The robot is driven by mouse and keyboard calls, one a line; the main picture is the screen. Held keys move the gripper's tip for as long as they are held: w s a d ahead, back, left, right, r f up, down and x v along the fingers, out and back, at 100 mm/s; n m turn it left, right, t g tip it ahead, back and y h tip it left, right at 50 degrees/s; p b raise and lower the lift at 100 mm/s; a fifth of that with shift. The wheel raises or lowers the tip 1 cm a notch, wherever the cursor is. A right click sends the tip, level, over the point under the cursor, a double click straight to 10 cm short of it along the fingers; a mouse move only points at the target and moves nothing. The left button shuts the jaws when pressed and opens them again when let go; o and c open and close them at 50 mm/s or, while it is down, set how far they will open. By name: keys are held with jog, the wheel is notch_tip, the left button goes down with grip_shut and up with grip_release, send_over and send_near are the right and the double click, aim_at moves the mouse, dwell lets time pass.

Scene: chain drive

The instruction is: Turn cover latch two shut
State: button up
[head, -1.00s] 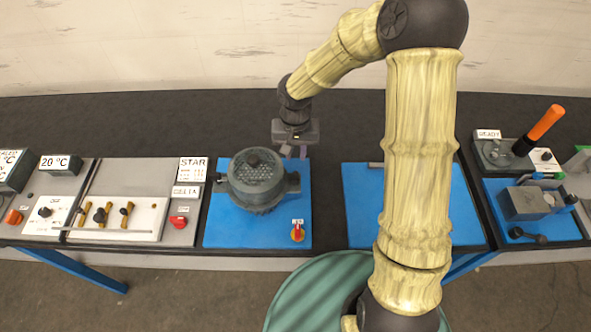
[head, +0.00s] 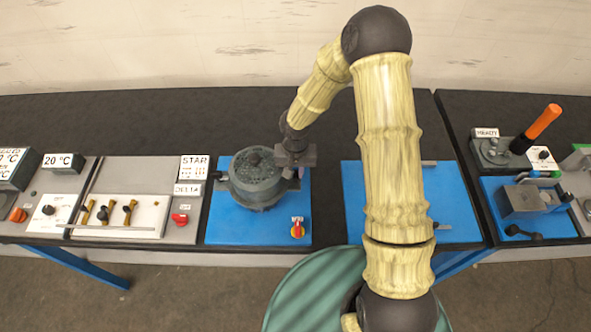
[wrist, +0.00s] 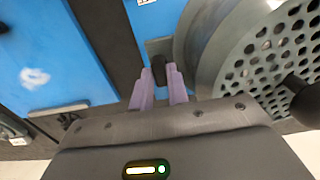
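The round grey housing with a perforated cover (head: 255,175) stands on a blue plate in the head view. The cover (wrist: 270,65) fills the right of the wrist view. A small dark latch piece (wrist: 158,68) on a grey lug sits beside the housing's rim; I cannot read which latch number it is. My gripper (wrist: 160,72) has its two purple fingers apart, with the tips at either side of this dark piece. I cannot tell whether they touch it. In the head view my gripper (head: 293,172) is at the housing's right side, and its fingers are mostly hidden.
A red and yellow knob (head: 297,228) is on the front right of the blue plate (head: 225,232). A control panel with levers (head: 118,215) stands to the left. A second blue plate (head: 350,200) lies to the right, partly behind my arm.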

grip_shut()
jog(key=shift+n, duration=0.4)
jog(key=n+b, duration=0.1)
jog(key=n, duration=0.6)
jog(key=shift+w+d+n, duration=0.1)
jog(key=shift+d+n, duration=0.05)
jog(key=shift+n, duration=0.25)
jog(key=n, duration=0.4)
jog(key=shift+w+n, duration=0.1)
jog(key=shift+n, duration=0.2)
jog(key=n, duration=0.4)
jog(key=shift+w+n+p, duration=0.15)
jog(key=shift+n+p, duration=0.15)
jog(key=shift+n, duration=0.1)
